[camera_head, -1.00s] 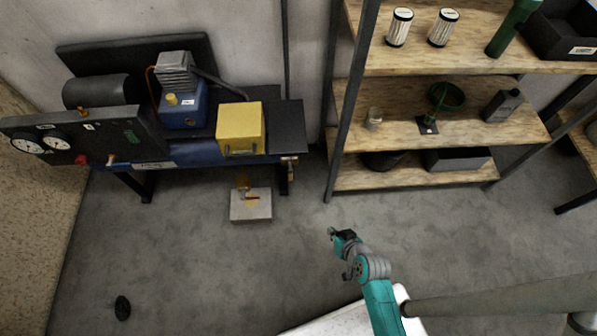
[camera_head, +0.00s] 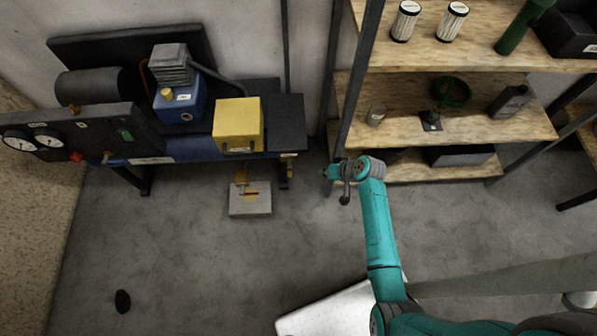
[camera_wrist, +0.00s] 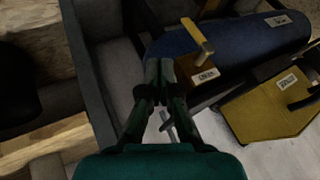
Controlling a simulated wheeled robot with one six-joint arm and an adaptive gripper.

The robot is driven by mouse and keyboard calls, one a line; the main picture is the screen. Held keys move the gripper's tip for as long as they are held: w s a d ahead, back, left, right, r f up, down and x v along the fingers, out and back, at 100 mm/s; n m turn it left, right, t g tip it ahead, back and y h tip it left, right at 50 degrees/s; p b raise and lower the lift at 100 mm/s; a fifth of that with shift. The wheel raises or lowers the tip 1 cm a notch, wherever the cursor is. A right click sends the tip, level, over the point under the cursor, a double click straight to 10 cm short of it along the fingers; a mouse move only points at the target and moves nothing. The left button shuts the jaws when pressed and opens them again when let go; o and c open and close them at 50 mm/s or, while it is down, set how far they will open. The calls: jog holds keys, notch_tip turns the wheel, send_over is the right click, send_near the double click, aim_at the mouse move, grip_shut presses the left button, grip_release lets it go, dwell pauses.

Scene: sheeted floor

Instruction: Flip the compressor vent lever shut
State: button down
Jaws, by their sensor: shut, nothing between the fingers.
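The compressor (camera_head: 180,150) is a blue tank on a dark bench at the left of the head view. In the wrist view its blue tank (camera_wrist: 250,38) has a labelled brown-orange block (camera_wrist: 203,76) at the near end, with a tan lever (camera_wrist: 198,37) standing out from it. In the head view this end is a small tan fitting (camera_head: 288,156), too small to read the lever's angle. My gripper (camera_wrist: 160,70) is shut and empty. Its fingertips appear just left of the block in the wrist view; contact cannot be told. In the head view my gripper (camera_head: 331,172) is right of the bench end.
A yellow box (camera_head: 238,124) sits on the bench. A grey block with a yellow fitting (camera_head: 250,204) lies on the floor below. A shelf rack (camera_head: 460,130) stands close to the right of my gripper, its dark post nearby. The floor in front is mostly clear.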

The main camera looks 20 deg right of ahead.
aim_at(290, 168)
jog(key=w+a+f, duration=0.6)
jog(key=a+f, duration=0.1)
jog(key=f, duration=0.1)
dwell(0.7)
